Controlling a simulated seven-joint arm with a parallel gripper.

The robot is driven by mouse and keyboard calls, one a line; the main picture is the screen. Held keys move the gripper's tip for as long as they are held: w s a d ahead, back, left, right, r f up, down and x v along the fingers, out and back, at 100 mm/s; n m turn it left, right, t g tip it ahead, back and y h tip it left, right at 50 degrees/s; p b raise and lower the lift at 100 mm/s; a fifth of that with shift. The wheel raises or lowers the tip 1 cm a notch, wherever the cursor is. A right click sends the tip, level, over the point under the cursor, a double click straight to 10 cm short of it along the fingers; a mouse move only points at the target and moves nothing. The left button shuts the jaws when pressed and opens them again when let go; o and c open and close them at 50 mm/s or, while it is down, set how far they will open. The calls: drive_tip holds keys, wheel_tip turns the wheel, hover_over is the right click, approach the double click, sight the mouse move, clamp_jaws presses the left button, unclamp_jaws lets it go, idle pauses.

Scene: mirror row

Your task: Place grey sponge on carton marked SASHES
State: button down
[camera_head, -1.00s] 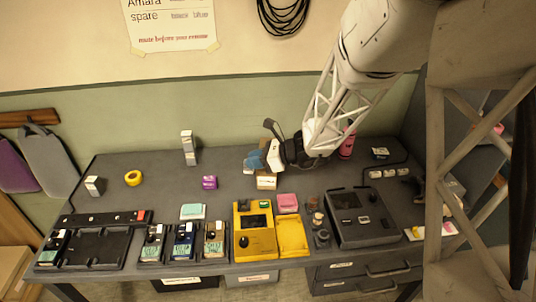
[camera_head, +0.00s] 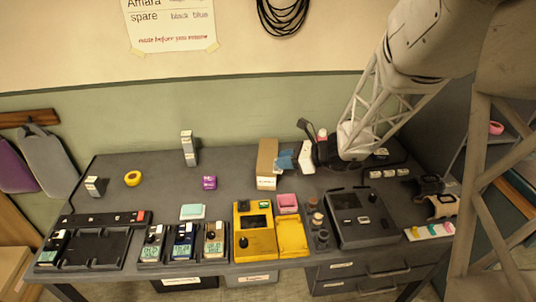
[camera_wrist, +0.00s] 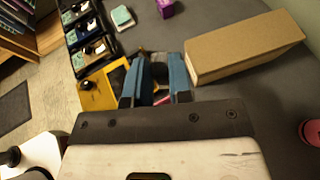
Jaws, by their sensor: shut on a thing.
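My gripper (camera_head: 285,160) is at the back of the desk, just right of a brown carton. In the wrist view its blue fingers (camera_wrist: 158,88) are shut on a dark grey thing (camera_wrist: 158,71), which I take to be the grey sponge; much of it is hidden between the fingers. The carton (camera_head: 267,157) has a plain tan top and a white label on its front, too small to read. In the wrist view the carton (camera_wrist: 245,48) lies right of the fingers, its top bare.
A tall white box (camera_head: 188,148), yellow tape roll (camera_head: 132,178) and purple block (camera_head: 209,183) stand to the left. The desk's middle left is mostly clear.

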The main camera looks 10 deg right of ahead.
drive_tip(key=w, duration=0.5)
drive_tip(key=w+a+f, duration=0.1)
drive_tip(key=w, duration=1)
drive_tip(key=shift+a+f, duration=0.25)
drive_tip(key=shift+f, duration=1.75)
drive_tip(key=shift+f, duration=0.1)
drive_tip(key=c, duration=1)
unclamp_jaws()
